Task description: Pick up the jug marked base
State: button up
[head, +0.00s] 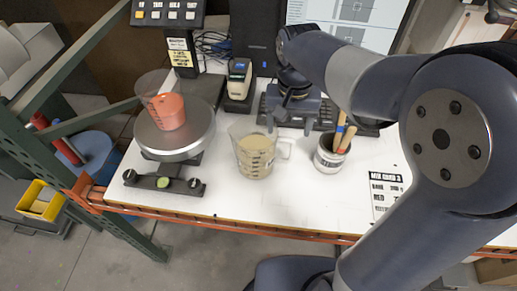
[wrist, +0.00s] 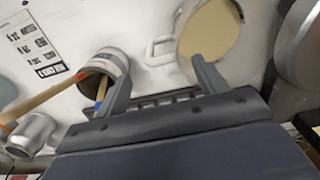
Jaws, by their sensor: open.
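A clear jug of beige liquid (head: 252,158) stands upright on the white bench, its handle to the right. Its markings are too small to read. In the wrist view the jug (wrist: 209,32) is seen from above, with its handle toward the gap between my fingers. A second clear jug, with orange liquid (head: 168,112), stands on the round scale; no name is readable on it. My gripper (head: 290,108) is open and empty above the bench, behind and right of the beige jug, apart from it. In the wrist view my gripper (wrist: 160,72) shows both fingers spread.
The scale (head: 176,147) stands left of the beige jug. A white pot with wooden sticks (head: 328,158) stands close on its right. A keyboard (head: 325,118) and a handheld device (head: 239,75) are behind. A printed sheet (head: 386,188) lies at right. The bench front before the jug is clear.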

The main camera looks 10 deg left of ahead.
aim_at(287, 139)
jog(key=shift+s+f, duration=0.1)
jog(key=shift+f, duration=2.6)
jog(key=shift+c, duration=0.5)
grip_shut()
